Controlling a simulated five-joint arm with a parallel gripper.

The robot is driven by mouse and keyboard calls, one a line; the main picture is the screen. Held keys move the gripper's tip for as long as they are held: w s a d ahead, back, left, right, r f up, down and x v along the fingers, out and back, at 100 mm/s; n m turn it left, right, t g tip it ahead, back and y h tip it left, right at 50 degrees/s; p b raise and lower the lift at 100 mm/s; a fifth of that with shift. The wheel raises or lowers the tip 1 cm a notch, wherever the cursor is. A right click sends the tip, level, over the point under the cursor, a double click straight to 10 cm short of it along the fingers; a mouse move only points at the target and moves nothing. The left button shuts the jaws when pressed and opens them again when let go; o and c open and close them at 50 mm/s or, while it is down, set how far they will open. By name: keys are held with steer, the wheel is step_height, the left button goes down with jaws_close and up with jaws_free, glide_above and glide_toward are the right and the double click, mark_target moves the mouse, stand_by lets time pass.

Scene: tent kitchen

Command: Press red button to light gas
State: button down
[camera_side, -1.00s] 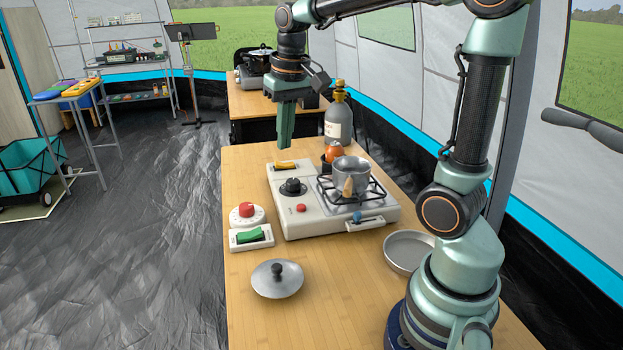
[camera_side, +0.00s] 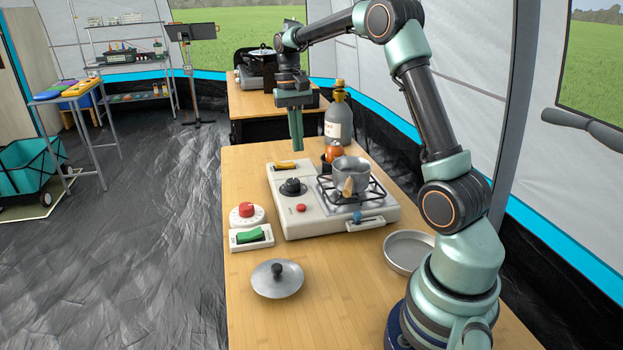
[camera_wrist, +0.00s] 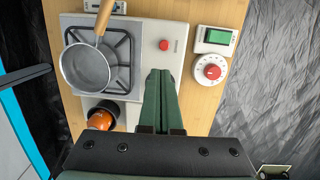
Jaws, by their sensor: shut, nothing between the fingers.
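The white gas stove (camera_side: 330,226) sits on the wooden table. A small red button (camera_side: 301,208) is on its front panel, near the black knob (camera_side: 292,187); the button also shows in the wrist view (camera_wrist: 164,44). My gripper (camera_side: 298,149) is shut and empty, pointing down above and behind the stove's far left part, apart from it. In the wrist view its fingers (camera_wrist: 160,73) point toward the red button, and the black knob is hidden there. A second red top sits on a round white dial (camera_side: 246,215) left of the stove, also in the wrist view (camera_wrist: 212,70).
A grey pot (camera_side: 350,168) with a wooden handle stands on the burner. A green switch (camera_side: 250,236), a lid (camera_side: 277,282) and a shallow metal dish (camera_side: 407,253) lie on the table.

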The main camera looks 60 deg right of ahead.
mark_target(301, 206)
steer(key=f, duration=0.4)
steer(key=s+a+f, duration=0.1)
steer(key=f, duration=0.8)
steer(key=shift+s+a+f, duration=0.35)
steer(key=shift+f, duration=0.05)
steer(key=shift+s+a+f, duration=0.1)
steer(key=shift+s+f, duration=0.05)
steer(key=shift+f, duration=1)
step_height(301, 206, up, 15)
steer(key=w+d, duration=0.2)
steer(key=shift+w, duration=0.1)
